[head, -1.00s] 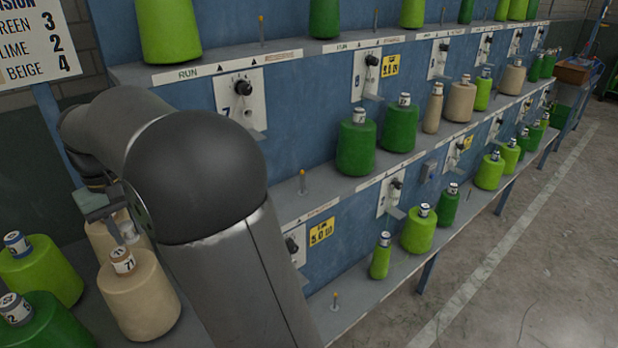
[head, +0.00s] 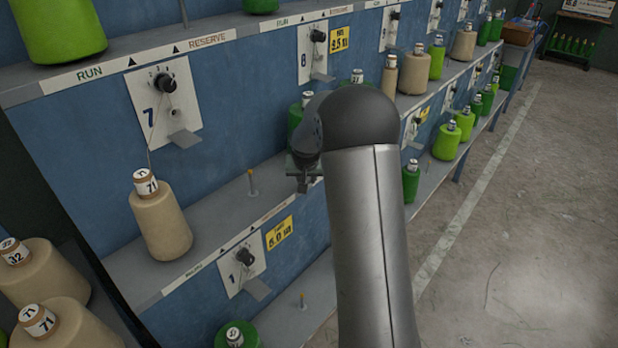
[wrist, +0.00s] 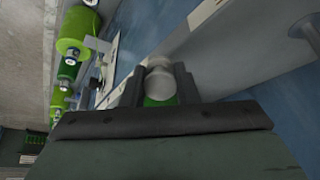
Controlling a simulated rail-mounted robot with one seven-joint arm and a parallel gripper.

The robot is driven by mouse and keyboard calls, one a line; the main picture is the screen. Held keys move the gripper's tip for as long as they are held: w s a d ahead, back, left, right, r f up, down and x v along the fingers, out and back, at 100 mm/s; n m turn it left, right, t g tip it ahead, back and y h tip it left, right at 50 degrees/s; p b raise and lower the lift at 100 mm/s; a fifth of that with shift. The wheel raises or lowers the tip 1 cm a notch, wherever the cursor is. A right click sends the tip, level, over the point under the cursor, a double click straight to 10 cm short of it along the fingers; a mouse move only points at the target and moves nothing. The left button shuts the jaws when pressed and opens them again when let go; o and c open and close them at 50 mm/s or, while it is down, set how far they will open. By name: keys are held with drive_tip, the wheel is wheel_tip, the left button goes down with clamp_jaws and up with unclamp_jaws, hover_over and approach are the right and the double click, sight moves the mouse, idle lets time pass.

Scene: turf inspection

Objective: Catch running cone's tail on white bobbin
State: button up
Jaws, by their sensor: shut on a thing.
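My gripper (head: 303,180) hangs over the middle shelf, left of the dark arm joint, near the front of a green cone (head: 295,118) that my arm partly hides. In the wrist view the fingers are shut on a small white, rounded piece, seemingly the white bobbin (wrist: 158,84); green shows just below it, and I cannot tell whether they touch. A beige cone marked 71 (head: 161,222) stands on the middle shelf under station 7, left of my gripper. A thin thread rises from its top toward the station 7 plate (head: 165,100). No loose tail is discernible.
An empty peg (head: 252,184) stands between the beige cone and my gripper. More beige cones (head: 45,325) stand at the lower left. Green and beige cones line the shelves to the right. The floor (head: 530,220) at the right is clear.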

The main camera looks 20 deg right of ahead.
drive_tip(key=shift+w+d+f, duration=0.1)
drive_tip(key=shift+d+f, duration=0.2)
drive_tip(key=shift+f+b, duration=0.1)
drive_tip(key=shift+b, duration=0.35)
drive_tip(key=shift+w+d+p, duration=0.15)
drive_tip(key=shift+w+p, duration=0.1)
drive_tip(key=shift+p, duration=0.1)
drive_tip(key=shift+w+d+p, duration=0.2)
drive_tip(key=shift+w+d, duration=0.15)
drive_tip(key=shift+w, duration=0.4)
drive_tip(key=shift+w+d+p, duration=0.2)
drive_tip(key=shift+w+d, duration=0.15)
drive_tip(key=shift+w, duration=0.45)
drive_tip(key=shift+w+d+p, duration=0.2)
drive_tip(key=shift+w+d, duration=0.15)
drive_tip(key=shift+w, duration=0.4)
drive_tip(key=shift+w+d, duration=0.15)
drive_tip(key=shift+w, duration=0.15)
